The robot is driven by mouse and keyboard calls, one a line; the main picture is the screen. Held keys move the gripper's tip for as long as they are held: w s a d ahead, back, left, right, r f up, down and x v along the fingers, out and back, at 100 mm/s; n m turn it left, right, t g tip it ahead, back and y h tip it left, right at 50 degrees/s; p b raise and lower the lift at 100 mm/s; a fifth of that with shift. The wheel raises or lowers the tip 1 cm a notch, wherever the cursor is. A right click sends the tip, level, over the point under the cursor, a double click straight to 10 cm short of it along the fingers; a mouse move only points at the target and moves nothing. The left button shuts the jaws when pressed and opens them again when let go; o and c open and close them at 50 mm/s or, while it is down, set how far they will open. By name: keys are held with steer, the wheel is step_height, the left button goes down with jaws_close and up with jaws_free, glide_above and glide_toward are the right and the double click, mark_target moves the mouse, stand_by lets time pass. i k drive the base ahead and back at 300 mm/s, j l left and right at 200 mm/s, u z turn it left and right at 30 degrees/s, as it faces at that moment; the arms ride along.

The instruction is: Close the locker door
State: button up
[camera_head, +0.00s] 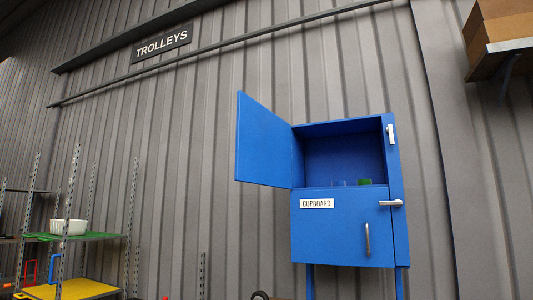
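The blue locker (398,230) stands against the grey corrugated wall, right of the middle, on blue legs. Its upper door (264,140) is hinged on the left and stands wide open, swung out to the left. The upper compartment (340,155) is exposed, with a small green item (364,182) and a faint bluish clear item (339,183) low inside. The lower door (340,232) is shut and bears a "CUPBOARD" label and a vertical handle. My gripper is not in view.
A metal rack (75,236) with green and yellow shelves and a white container (69,227) stands at the lower left. Boxes (503,25) sit on a bracket shelf at the upper right. A "TROLLEYS" sign (161,46) hangs high on the wall. A small dark item (260,295) shows at the bottom edge.

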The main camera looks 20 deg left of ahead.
mark_target(263, 148)
steer(key=j, duration=0.55)
steer(key=j+z, duration=0.15)
steer(key=j, duration=0.35)
steer(key=k+j, duration=0.1)
steer(key=j, duration=0.45)
steer(key=j+z, duration=0.1)
steer(key=j, duration=0.4)
steer(key=k+j+z, duration=0.1)
steer(key=j, duration=0.45)
steer(key=k+j, duration=0.1)
steer(key=j, duration=0.4)
steer(key=j+z, duration=0.1)
steer(key=j, duration=0.4)
steer(key=k+j+z, duration=0.1)
steer(key=j, duration=0.4)
steer(key=k+j+z, duration=0.1)
steer(key=k, duration=0.3)
